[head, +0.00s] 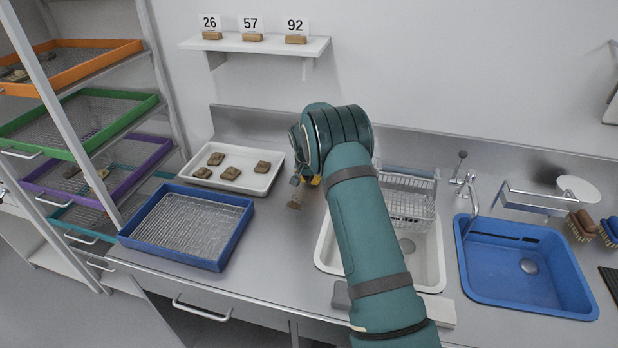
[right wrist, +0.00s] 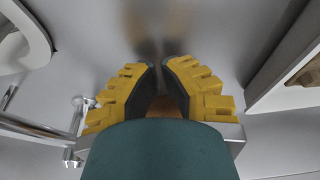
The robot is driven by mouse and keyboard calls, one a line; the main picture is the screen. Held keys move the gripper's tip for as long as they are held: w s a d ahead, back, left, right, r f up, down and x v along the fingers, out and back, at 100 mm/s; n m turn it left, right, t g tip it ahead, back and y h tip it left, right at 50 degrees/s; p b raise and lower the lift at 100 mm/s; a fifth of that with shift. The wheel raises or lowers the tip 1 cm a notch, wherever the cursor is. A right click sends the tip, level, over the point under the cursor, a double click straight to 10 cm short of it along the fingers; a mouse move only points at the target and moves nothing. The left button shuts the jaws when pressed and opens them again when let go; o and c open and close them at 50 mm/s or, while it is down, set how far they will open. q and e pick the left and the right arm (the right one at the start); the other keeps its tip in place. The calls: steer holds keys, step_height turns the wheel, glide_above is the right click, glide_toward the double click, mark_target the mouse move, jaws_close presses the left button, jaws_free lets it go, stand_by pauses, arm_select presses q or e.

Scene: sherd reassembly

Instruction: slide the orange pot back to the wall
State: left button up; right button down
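I cannot make out an orange pot clearly in either view. My right arm and wrist cover the middle of the counter in the head view and may hide it. My right gripper (head: 315,181) is low over the counter, mostly behind my wrist, with a bit of yellow showing. In the right wrist view, the yellow-and-black fingers (right wrist: 159,72) have their tips close together. A brown-orange patch (right wrist: 165,106) shows between them; I cannot tell whether it is the pot or is held. My left gripper is not in view.
A white tray of sherds (head: 273,180) and a blue rack tray (head: 243,236) stand further left. The white sink (head: 432,270), dish rack (head: 426,208) and blue basin (head: 495,285) are right. The steel backsplash (head: 235,120) borders the wall.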

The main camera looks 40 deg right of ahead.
steer(key=p+v, duration=0.1)
steer(key=v, duration=0.9)
steer(key=shift+p, duration=0.3)
